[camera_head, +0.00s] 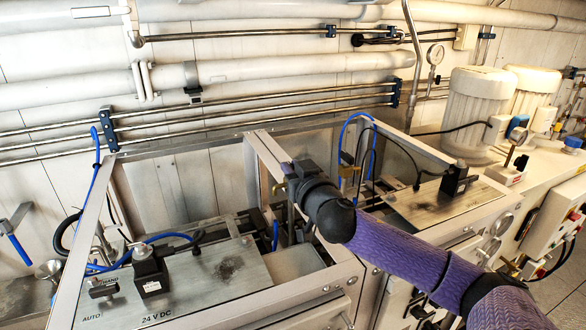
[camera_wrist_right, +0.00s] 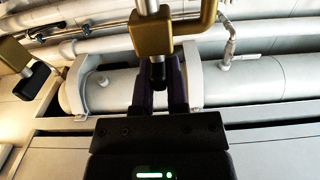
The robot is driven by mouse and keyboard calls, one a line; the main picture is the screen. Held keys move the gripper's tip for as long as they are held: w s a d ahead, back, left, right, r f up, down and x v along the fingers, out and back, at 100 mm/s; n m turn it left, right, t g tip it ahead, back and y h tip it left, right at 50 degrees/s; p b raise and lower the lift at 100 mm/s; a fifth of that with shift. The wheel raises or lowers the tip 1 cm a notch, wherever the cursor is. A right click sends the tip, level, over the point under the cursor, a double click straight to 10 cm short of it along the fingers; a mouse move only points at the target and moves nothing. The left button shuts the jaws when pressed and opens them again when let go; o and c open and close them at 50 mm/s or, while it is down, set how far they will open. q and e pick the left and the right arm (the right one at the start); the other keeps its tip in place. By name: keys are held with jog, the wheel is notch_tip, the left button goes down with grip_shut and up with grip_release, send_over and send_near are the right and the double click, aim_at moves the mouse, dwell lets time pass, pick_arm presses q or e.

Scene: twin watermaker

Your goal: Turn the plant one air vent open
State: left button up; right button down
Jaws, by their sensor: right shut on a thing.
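My right arm comes in from the lower right in the head view, and its right gripper (camera_head: 284,186) is over the front plant's frame, at its right end. In the right wrist view the fingers of the right gripper (camera_wrist_right: 160,92) are shut on the black handle (camera_wrist_right: 157,72) of a brass valve (camera_wrist_right: 150,36), which I take to be the air vent. Its open or closed position cannot be told. In the head view my gripper and wrist hide this valve. My left gripper is not in view.
The left plant's metal panel (camera_head: 215,275) carries switches and the label 24 V DC. Metal frame bars (camera_head: 268,155) stand close beside my gripper. Blue hoses (camera_head: 347,130) and a second plant panel (camera_head: 430,205) are to the right. Pipes (camera_head: 270,68) run along the wall.

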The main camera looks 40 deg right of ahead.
jog(key=shift+n+y, duration=0.3)
jog(key=shift+y, duration=0.2)
jog(key=n+y, duration=0.1)
jog(key=y, duration=0.1)
jog(key=n+y, duration=0.2)
jog(key=shift+d+t+y, duration=0.2)
jog(key=shift+t+y, duration=0.1)
jog(key=shift+t, duration=0.1)
jog(key=n+y, duration=0.1)
jog(key=y, duration=0.1)
jog(key=n+g+y, duration=0.1)
jog(key=n+y, duration=0.2)
jog(key=y, duration=0.1)
jog(key=shift+d+r+y, duration=0.15)
jog(key=shift+d+y, duration=0.1)
jog(key=shift+y, duration=0.15)
jog(key=n+g+y+b, duration=0.1)
jog(key=n+g+y, duration=0.1)
jog(key=y, duration=0.1)
jog(key=shift+n, duration=0.3)
jog(key=shift+w+f+n+g+y+b, duration=0.1)
jog(key=shift+f+n+g+y+b, duration=0.1)
jog(key=shift+n+g+y+b, duration=0.5)
jog(key=shift+n+y, duration=0.3)
jog(key=shift+y, duration=0.2)
